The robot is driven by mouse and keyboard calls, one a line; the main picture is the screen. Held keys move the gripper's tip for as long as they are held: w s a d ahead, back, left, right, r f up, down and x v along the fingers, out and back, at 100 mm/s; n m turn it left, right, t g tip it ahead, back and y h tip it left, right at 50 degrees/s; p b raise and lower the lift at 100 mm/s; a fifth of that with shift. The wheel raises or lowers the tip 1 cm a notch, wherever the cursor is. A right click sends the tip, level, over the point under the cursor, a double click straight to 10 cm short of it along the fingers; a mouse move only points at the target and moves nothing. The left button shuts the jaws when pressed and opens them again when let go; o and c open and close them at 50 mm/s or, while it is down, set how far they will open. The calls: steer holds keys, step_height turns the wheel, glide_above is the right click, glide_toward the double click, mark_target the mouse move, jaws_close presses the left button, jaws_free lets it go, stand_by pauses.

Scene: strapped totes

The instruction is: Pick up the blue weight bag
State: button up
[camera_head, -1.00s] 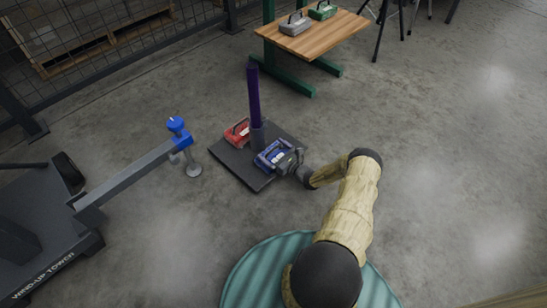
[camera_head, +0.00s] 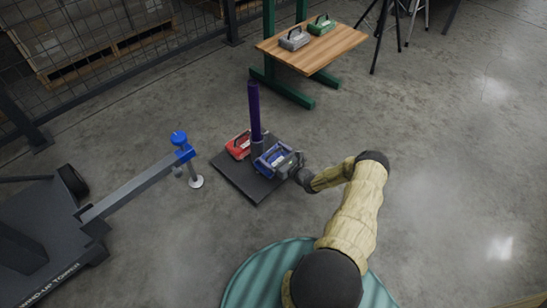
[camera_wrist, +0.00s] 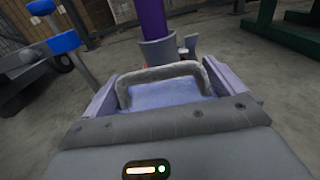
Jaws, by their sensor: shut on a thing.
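The blue weight bag (camera_head: 272,162) is at the right side of the dark base plate (camera_head: 236,183), beside the purple post (camera_head: 254,110). My gripper (camera_head: 289,163) is at the bag's right side and is shut on it. In the wrist view, the blue bag (camera_wrist: 165,95) lies between the two fingers of my gripper (camera_wrist: 160,90), with its grey handle arching up. The fingers partly hide the bag. I cannot tell whether the bag touches the plate.
A red weight bag (camera_head: 238,145) sits on the plate left of the post. A wooden-topped table (camera_head: 318,50) at the back holds a grey bag (camera_head: 294,39) and a green bag (camera_head: 321,25). A wheeled tower (camera_head: 60,240) with a blue-topped arm stands left. Open floor lies right.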

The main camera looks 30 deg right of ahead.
mark_target(274, 151)
step_height(274, 151, up, 12)
steer(key=p, duration=0.5)
steer(key=shift+f+p, duration=0.1)
steer(key=shift+p, duration=0.3)
steer(key=shift+c, duration=0.2)
